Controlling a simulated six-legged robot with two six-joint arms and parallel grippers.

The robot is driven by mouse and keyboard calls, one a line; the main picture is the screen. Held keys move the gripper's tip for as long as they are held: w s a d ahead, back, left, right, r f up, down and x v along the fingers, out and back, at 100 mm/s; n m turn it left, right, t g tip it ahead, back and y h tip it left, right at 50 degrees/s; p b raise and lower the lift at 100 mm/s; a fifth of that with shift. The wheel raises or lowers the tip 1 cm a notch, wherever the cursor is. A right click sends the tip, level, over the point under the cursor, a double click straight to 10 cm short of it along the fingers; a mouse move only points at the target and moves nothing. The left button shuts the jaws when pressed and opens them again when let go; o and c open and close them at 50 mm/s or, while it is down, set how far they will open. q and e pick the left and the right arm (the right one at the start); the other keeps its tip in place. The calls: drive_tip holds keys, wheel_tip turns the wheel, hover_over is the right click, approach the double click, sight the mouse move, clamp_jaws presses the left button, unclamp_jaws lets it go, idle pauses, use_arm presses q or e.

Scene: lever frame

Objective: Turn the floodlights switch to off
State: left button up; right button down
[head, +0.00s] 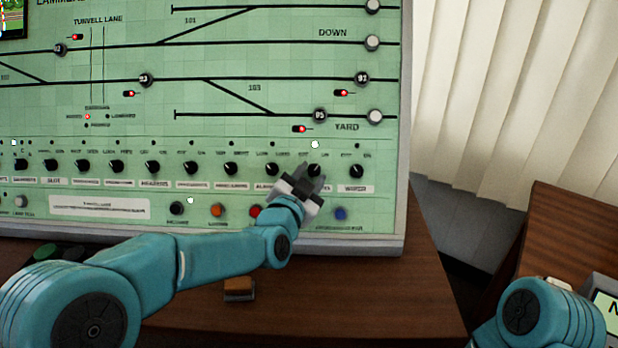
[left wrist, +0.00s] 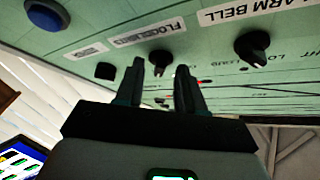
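The floodlights switch is a black rotary knob (head: 315,170) in the lower row on the green panel, partly behind my left gripper (head: 302,182) in the head view. In the left wrist view, the knob (left wrist: 160,58) shows beside its "FLOODLIGHTS" label (left wrist: 147,33). The two fingers of my left gripper (left wrist: 160,75) are apart, with the knob showing between their tips. I cannot tell whether they touch it, nor which way its pointer faces. Part of my right arm is at the lower right of the head view; its gripper is out of view.
The alarm bell knob (head: 272,169) is just left of the floodlights knob, and another knob (head: 357,172) is just right. Below are a red button (head: 256,211) and a blue button (head: 340,213). An orange-brown block (head: 239,289) lies on the wooden desk (head: 370,300).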

use_arm(q)
clamp_jaws()
drive_tip(key=shift+f, duration=0.1)
